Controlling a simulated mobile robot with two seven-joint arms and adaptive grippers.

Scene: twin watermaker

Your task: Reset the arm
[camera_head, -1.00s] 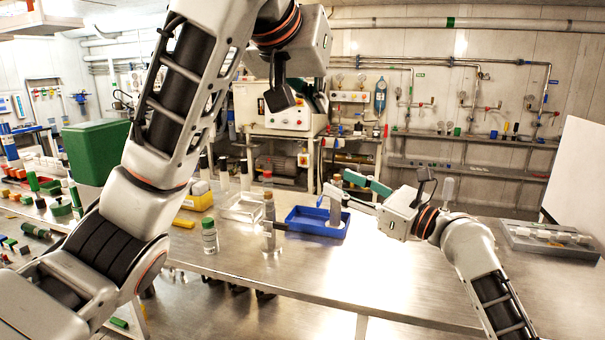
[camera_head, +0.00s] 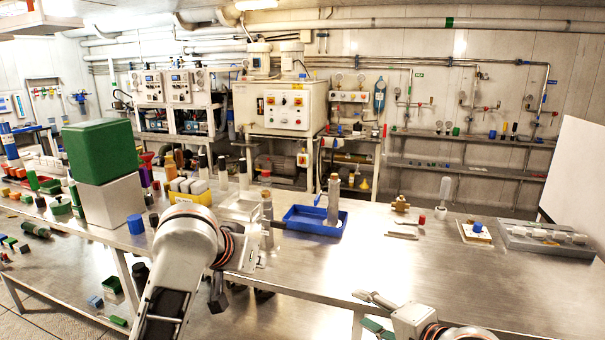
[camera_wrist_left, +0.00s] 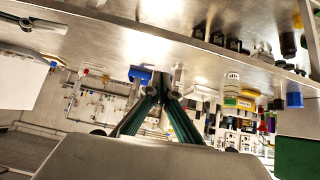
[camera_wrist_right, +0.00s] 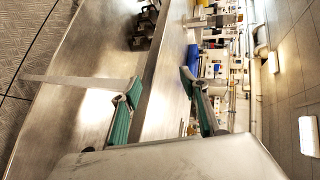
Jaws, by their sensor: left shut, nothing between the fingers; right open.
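My right gripper (camera_head: 376,312) is at the bottom of the head view, by the front edge of the table. Its fingers are spread and empty; the right wrist view shows them (camera_wrist_right: 160,92) well apart.
The steel table (camera_head: 330,265) is bare in its middle and front right. A blue tray (camera_head: 300,226) with a grey cylinder (camera_head: 334,197) stands behind the left gripper. A green box (camera_head: 100,150) is at left. A grey tray (camera_head: 520,243) lies at right.

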